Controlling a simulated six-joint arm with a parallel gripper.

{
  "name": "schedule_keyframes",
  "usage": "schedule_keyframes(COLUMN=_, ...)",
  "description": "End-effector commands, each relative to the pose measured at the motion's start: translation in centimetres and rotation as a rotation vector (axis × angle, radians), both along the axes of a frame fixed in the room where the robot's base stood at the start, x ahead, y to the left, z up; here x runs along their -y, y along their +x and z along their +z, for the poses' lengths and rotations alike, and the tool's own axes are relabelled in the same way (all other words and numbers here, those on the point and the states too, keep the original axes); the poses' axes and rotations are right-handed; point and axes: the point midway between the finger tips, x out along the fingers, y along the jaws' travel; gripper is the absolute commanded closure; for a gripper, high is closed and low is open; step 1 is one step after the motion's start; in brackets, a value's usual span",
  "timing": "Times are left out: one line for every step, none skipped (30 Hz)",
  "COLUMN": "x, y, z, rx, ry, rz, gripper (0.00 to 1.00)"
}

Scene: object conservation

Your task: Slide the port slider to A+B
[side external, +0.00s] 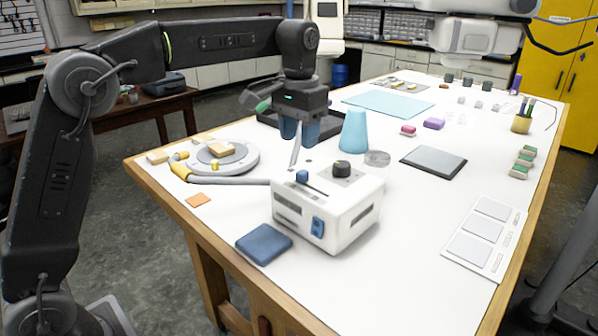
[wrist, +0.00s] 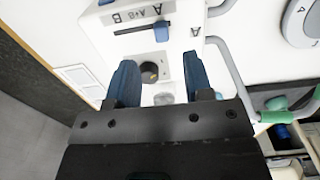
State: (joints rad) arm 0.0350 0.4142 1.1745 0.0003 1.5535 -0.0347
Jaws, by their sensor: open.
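The white port box (side external: 345,210) stands on the table in the side view. Its blue slider knob (side external: 302,176) is on top, near the left. My gripper (side external: 299,132) is open and empty, raised behind the box. In the wrist view my gripper (wrist: 163,80) has its blue fingers apart, clear of the knob.
A cyan cone (side external: 354,131) stands close right of my gripper. A blue pad (side external: 264,243) lies before the box.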

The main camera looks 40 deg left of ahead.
Motion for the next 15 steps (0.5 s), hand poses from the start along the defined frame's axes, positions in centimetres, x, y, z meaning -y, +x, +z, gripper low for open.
schedule_keyframes(x=0.0, y=-0.1, z=-1.1, rx=-0.003, ry=0.000, rz=0.000, gripper=0.53)
schedule_keyframes(x=0.0, y=-0.1, z=-1.8, rx=-0.004, ry=0.000, rz=0.000, gripper=0.53)
schedule_keyframes(x=0.0, y=-0.1, z=-2.6, rx=-0.004, ry=0.000, rz=0.000, gripper=0.53)
schedule_keyframes(x=0.0, y=-0.1, z=-3.2, rx=-0.003, ry=0.000, rz=0.000, gripper=0.53)
schedule_keyframes(x=0.0, y=-0.1, z=-3.8, rx=-0.003, ry=0.000, rz=0.000, gripper=0.53)
schedule_keyframes(x=0.0, y=-0.1, z=-4.6, rx=-0.003, ry=0.000, rz=0.000, gripper=0.53)
schedule_keyframes(x=0.0, y=-0.1, z=-5.1, rx=-0.001, ry=0.000, rz=0.000, gripper=0.53)
schedule_keyframes(x=0.0, y=-0.1, z=-5.6, rx=-0.002, ry=0.000, rz=0.000, gripper=0.53)
schedule_keyframes(x=0.0, y=-0.1, z=-6.2, rx=0.000, ry=0.000, rz=0.000, gripper=0.53)
schedule_keyframes(x=0.0, y=-0.1, z=-6.6, rx=0.000, ry=0.000, rz=0.000, gripper=0.53)
schedule_keyframes(x=0.0, y=0.0, z=-7.0, rx=0.001, ry=0.000, rz=0.000, gripper=0.53)
schedule_keyframes(x=0.0, y=0.0, z=-7.4, rx=0.001, ry=0.000, rz=0.000, gripper=0.53)
schedule_keyframes(x=0.0, y=0.0, z=-7.6, rx=0.001, ry=0.000, rz=0.000, gripper=0.53)
schedule_keyframes(x=0.0, y=0.0, z=-7.9, rx=0.002, ry=0.000, rz=0.000, gripper=0.53)
schedule_keyframes(x=0.0, y=0.0, z=-8.1, rx=0.002, ry=0.000, rz=0.000, gripper=0.53)
